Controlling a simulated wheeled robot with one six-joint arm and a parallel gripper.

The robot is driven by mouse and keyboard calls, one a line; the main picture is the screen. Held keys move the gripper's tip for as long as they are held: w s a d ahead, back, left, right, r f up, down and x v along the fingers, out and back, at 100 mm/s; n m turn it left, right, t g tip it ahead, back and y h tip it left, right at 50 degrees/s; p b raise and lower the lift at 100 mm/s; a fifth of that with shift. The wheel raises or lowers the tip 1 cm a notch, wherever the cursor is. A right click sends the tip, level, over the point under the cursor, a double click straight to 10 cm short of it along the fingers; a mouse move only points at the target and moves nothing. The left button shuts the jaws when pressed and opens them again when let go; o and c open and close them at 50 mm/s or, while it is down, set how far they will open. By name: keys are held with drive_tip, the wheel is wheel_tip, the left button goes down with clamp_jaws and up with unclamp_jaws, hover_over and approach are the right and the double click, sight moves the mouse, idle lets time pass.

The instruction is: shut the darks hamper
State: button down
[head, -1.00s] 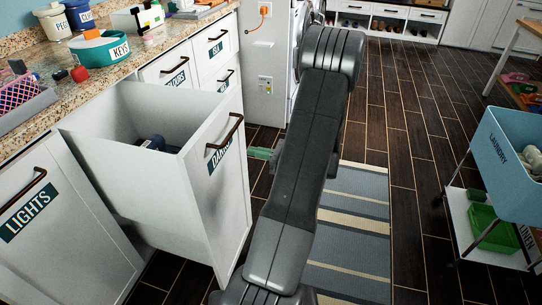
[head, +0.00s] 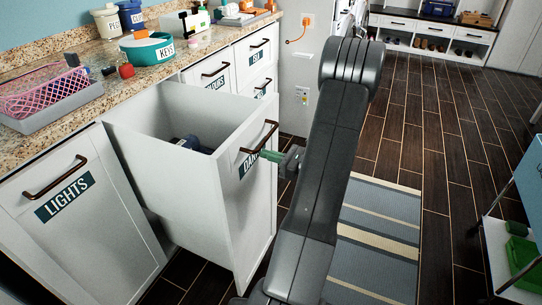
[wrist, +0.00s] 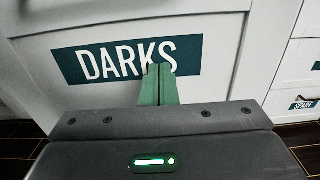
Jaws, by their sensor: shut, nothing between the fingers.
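The darks hamper (head: 228,215) is a white pull-out bin that stands open from the cabinet row in the head view. Dark clothing (head: 190,145) lies inside. Its front carries a dark bar handle (head: 262,137) and a teal DARKS label (head: 247,166), partly hidden by my gripper. In the wrist view the DARKS label (wrist: 110,62) fills the middle. My gripper (head: 268,155) is shut and empty, its green fingers pointing at the front panel by the label, below the handle. The fingertips (wrist: 159,72) overlap the label's right part; I cannot tell whether they touch it.
The closed lights hamper (head: 100,225) is to the left. Closed drawers (head: 215,75) stand behind. A striped rug (head: 375,235) lies right; a cart (head: 500,250) stands at the right edge.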

drive_tip(key=b+x, duration=0.1)
drive_tip(key=x, duration=3.8)
drive_tip(key=shift+a+r, duration=0.1)
drive_tip(key=shift+r, duration=0.1)
drive_tip(key=v, duration=1.4)
drive_tip(key=shift+s+d+f, duration=0.15)
drive_tip(key=shift+d+f, duration=0.1)
drive_tip(key=shift+f, duration=0.1)
drive_tip(key=shift+a, duration=0.15)
drive_tip(key=x, duration=1.3)
drive_tip(key=shift+b, duration=0.35)
